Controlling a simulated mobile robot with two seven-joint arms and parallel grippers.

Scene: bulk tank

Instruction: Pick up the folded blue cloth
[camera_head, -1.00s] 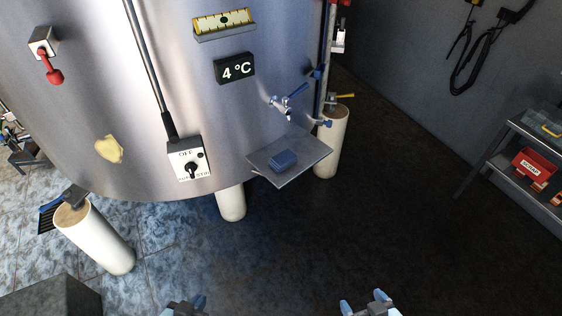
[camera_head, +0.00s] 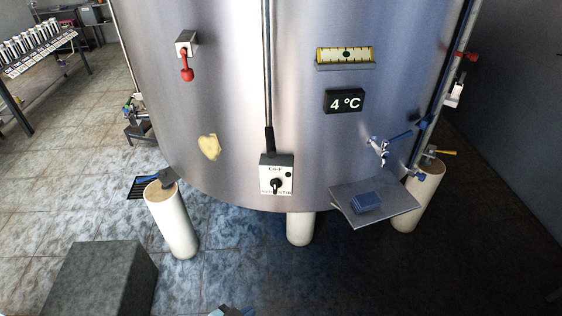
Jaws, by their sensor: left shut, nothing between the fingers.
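The folded blue cloth (camera_head: 365,202) lies flat on a small metal shelf (camera_head: 393,207) at the lower right of the steel tank (camera_head: 330,150). Nothing is touching the cloth from above. My left gripper (camera_head: 232,311) shows only as tips at the bottom edge, left of the cloth and well apart from it. It is shut and empty. My right gripper is out of the picture.
A tap with a blue handle (camera_head: 380,150) sticks out above the shelf. White tank legs (camera_head: 172,222) stand below the tank. A dark grey block (camera_head: 100,278) stands at lower left. The dark floor at lower right looks clear.

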